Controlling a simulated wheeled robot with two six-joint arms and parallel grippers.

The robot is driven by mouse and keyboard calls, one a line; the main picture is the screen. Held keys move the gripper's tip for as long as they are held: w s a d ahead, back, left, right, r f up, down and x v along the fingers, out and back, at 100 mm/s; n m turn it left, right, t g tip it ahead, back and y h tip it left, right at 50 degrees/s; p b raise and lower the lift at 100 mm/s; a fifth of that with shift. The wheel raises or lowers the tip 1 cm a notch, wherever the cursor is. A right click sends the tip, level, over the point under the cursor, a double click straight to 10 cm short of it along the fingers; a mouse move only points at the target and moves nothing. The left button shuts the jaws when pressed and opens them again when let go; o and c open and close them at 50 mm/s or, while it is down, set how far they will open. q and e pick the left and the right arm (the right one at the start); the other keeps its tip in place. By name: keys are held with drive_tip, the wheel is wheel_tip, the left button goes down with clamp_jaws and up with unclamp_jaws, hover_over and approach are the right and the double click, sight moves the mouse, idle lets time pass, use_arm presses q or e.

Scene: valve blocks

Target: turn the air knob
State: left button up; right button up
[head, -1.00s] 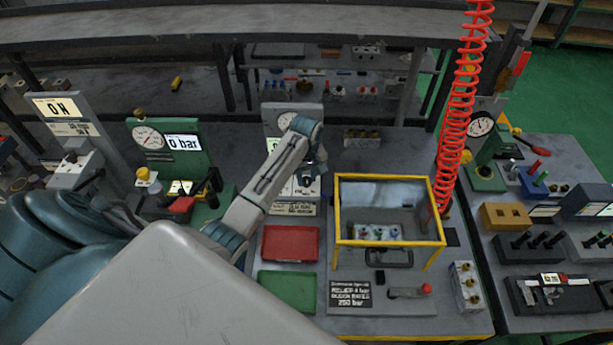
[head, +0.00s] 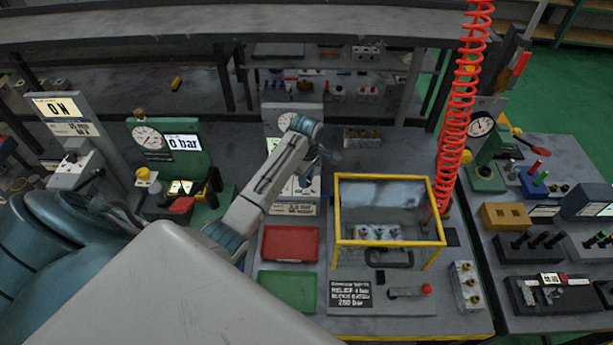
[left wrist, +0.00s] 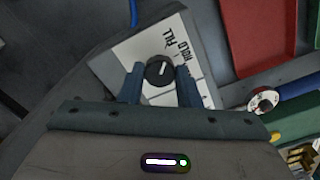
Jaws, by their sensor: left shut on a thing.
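The air knob (left wrist: 160,71) is round and black with a white pointer line. It sits on a white panel (left wrist: 125,57) whose printed words include HOLD and FILL. My left gripper (left wrist: 161,87) has one blue finger on each side of the knob and is shut on it. In the head view my left gripper (head: 318,160) is over the station with the gauge panel (head: 279,118); the knob is hidden there. My right gripper is not in view.
A red tray (head: 291,243) and a green tray (head: 287,290) lie in front of the station. A yellow-framed guard box (head: 339,210) stands to the right. A red coiled hose (head: 462,100) hangs beyond it. A green gauge stand (head: 185,150) is at the left.

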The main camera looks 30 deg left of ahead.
use_arm(q)
drive_tip(key=shift+r, duration=0.1)
idle(0.3)
drive_tip(key=o, duration=1)
wheel_tip(320, 180, up, 7)
drive_tip(key=b, duration=0.2)
drive_tip(key=shift+w+b, duration=0.1)
drive_tip(key=shift+b, duration=0.25)
wheel_tip(320, 180, up, 4)
drive_tip(key=p, duration=0.2)
drive_tip(key=shift+p, duration=0.4)
drive_tip(key=shift+f, duration=0.2)
